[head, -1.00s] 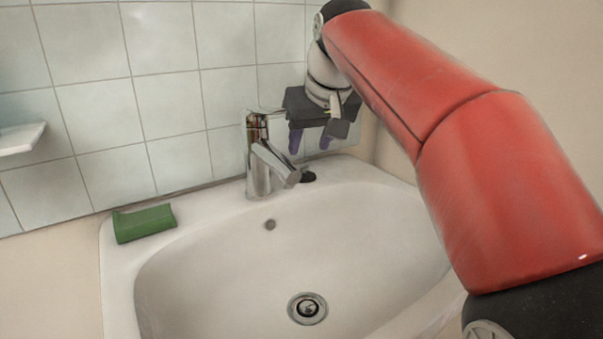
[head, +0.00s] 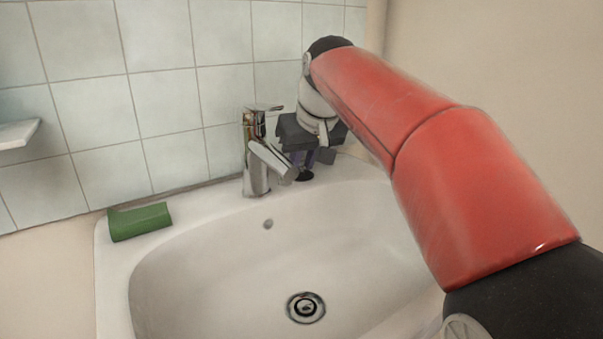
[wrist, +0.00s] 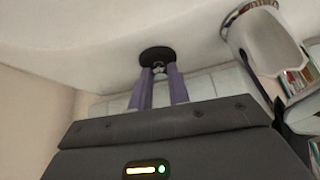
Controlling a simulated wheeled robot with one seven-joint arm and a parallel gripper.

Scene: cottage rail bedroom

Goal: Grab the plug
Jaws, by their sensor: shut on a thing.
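The plug (head: 304,175) is a small dark disc on the back rim of the sink, just right of the tap. In the wrist view the plug (wrist: 157,55) is a black round disc with a small metallic piece at its middle. My gripper (head: 307,163) is above it, pointing down, with its purple fingers at the plug. In the wrist view my gripper (wrist: 159,70) has its fingertips closed on the metallic piece. The plug appears to rest against the white sink surface.
The chrome tap (head: 258,155) stands close to the left of my gripper. A green item (head: 139,222) lies on the sink's left rim. The sink (head: 200,258) is empty, with its drain (head: 306,308) uncovered. A tiled wall (head: 160,100) is behind.

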